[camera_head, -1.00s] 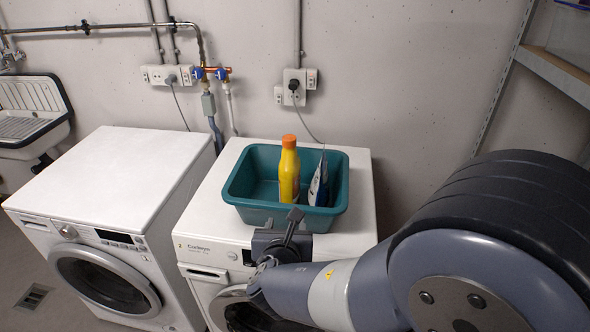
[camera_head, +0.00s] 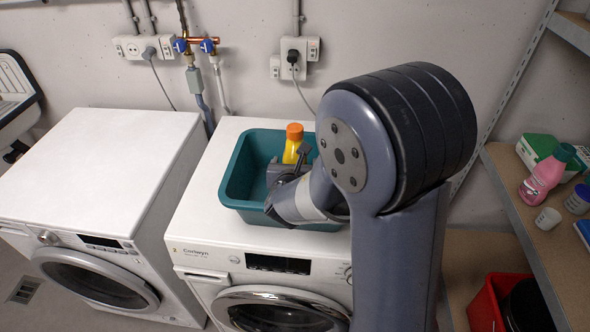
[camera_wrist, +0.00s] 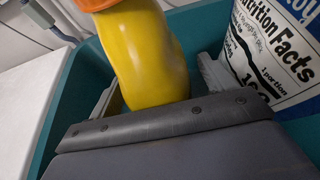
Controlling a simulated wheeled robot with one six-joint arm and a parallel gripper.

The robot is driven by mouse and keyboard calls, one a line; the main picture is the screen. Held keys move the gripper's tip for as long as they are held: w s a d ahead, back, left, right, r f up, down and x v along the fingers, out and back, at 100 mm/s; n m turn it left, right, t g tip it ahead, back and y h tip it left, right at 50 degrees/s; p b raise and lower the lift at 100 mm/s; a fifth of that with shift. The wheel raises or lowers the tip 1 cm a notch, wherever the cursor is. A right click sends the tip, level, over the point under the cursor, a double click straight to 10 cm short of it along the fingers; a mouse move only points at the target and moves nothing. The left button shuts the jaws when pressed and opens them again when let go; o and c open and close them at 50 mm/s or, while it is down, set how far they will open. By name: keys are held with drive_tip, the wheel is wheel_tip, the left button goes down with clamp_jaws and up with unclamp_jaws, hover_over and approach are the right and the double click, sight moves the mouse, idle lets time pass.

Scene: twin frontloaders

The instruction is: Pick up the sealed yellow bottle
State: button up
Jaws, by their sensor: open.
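The yellow bottle (camera_head: 293,150) with an orange cap stands in the teal tub (camera_head: 232,172) on the right washing machine. My arm hides its lower part in the head view. In the wrist view the bottle (camera_wrist: 146,58) fills the upper middle, with its cap at the top edge. My gripper (camera_wrist: 158,92) is open, with one finger on the left of the bottle and the other on the right. I cannot tell whether either finger touches it.
A printed bag (camera_wrist: 275,55) with a nutrition label stands in the tub close to my right finger. The left washer's top (camera_head: 110,155) is clear. A shelf (camera_head: 560,262) at right holds a pink bottle (camera_head: 545,175) and other items; a red crate (camera_head: 492,300) sits lower.

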drive_tip(key=shift+w+f, duration=0.15)
drive_tip(key=shift+w, duration=0.15)
clamp_jaws()
idle(0.9)
